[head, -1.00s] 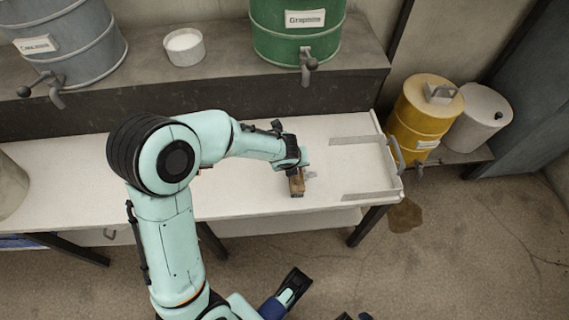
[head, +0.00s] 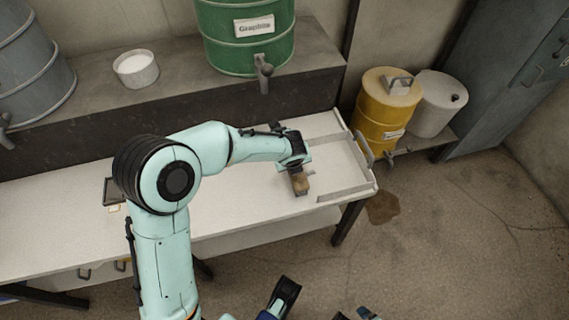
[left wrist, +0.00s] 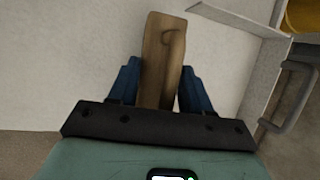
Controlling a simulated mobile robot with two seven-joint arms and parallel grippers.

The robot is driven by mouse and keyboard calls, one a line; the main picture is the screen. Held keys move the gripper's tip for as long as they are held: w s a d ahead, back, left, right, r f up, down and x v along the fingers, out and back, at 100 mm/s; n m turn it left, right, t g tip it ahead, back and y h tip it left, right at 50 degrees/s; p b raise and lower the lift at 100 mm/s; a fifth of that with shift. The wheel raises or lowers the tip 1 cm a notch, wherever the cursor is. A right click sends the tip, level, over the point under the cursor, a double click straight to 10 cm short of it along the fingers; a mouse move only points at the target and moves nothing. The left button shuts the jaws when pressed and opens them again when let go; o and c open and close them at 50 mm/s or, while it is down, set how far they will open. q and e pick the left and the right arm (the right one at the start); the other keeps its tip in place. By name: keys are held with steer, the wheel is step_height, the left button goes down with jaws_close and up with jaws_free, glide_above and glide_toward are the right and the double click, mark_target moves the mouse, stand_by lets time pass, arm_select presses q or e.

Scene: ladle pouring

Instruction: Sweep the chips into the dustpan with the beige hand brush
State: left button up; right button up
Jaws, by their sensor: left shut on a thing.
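My left gripper (head: 299,166) is shut on the wooden, beige-brown brush (head: 302,186), over the right part of the white table. In the left wrist view the brush (left wrist: 163,60) stands between the two blue fingers (left wrist: 158,88); its bristles are hidden. The dustpan, with grey side walls (head: 343,191) and a handle (head: 364,149), lies at the table's right end, its open side facing the brush. Its handle (left wrist: 290,95) also shows in the left wrist view. I cannot make out any chips. My right gripper (head: 322,302) is partly in view at the bottom edge, fingers apart and empty.
The white table (head: 240,207) is bare around the brush. A small dark-framed item (head: 113,191) lies partly behind my left arm. A green drum (head: 245,35) and a white cup (head: 136,72) stand on the back ledge. A yellow drum (head: 388,110) stands beyond the table's right end.

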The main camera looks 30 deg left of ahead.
arm_select(q)
steer(key=shift+w+d+r+p, duration=0.25)
steer(key=shift+w+d+p, duration=0.05)
steer(key=shift+w+d, duration=0.4)
steer(key=shift+w+d+r+p, duration=0.25)
steer(key=shift+w+d, duration=0.35)
steer(key=shift+w, duration=0.15)
steer(key=shift+w+d+p, duration=0.45)
steer(key=shift+w+d, duration=1)
steer(key=shift+w, duration=0.3)
steer(key=shift+w+d, duration=0.2)
step_height(320, 180, up, 7)
steer(key=p, duration=0.6)
steer(key=shift+s+a+f, duration=0.2)
steer(key=shift+s+a, duration=0.05)
arm_select(e)
steer(key=s+a+r+g+y, duration=0.1)
steer(key=s+a+r+g, duration=0.2)
steer(key=s+r, duration=0.6)
steer(key=shift+s+a+n+g+y, duration=0.3)
steer(key=shift+s+a+n, duration=0.1)
steer(key=shift+s+a, duration=0.5)
steer(key=shift+w, duration=0.1)
